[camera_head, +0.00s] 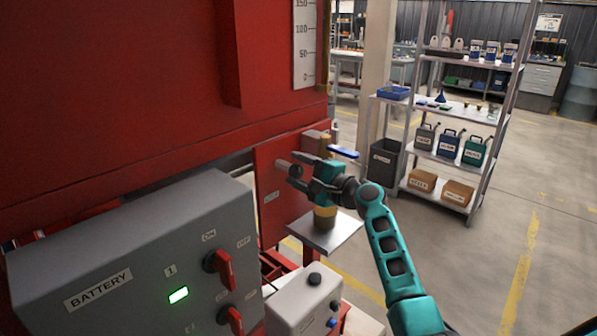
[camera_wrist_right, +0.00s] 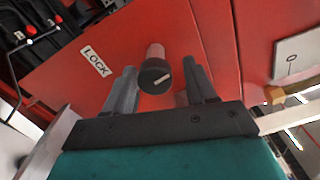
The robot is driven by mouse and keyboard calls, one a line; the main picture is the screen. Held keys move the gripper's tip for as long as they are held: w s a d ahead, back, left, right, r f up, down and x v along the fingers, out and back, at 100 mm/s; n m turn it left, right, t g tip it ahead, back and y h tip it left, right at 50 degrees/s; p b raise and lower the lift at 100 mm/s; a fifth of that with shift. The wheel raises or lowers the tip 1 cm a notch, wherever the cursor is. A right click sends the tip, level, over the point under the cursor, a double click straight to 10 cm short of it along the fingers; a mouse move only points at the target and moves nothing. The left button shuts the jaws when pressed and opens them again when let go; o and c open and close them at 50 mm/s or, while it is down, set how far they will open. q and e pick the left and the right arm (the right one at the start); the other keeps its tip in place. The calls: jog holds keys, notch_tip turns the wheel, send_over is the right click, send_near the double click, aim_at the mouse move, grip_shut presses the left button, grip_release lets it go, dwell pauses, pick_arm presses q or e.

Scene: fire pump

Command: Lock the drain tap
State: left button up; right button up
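A black round knob (camera_wrist_right: 155,76) with a pale mark sits on a short pinkish shaft out of a red panel (camera_wrist_right: 95,95). A white LOCK label (camera_wrist_right: 96,61) is beside it. In the head view the knob (camera_head: 296,171) stands out from the red panel (camera_head: 275,208). My right gripper (camera_wrist_right: 160,92) is open, one finger on each side of the knob; no clear contact shows. It also shows in the head view (camera_head: 297,169), reaching to the panel from the right. A blue lever (camera_head: 343,151) is just behind the gripper. My left gripper is out of view.
A grey battery box (camera_head: 120,250) with red switches (camera_head: 218,268) stands at the left front. A metal shelf (camera_head: 327,238) lies below my right gripper, with a white box (camera_head: 300,302) nearer. A storage rack (camera_head: 450,110) is at the back right; the floor there is clear.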

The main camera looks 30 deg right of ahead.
jog(key=shift+a+f, duration=0.1)
jog(key=shift+s, duration=0.15)
jog(key=shift+s+f, duration=0.1)
jog(key=shift+s, duration=0.2)
jog(key=v, duration=1.2)
jog(key=shift+d+b, duration=0.2)
jog(key=shift+b, duration=0.2)
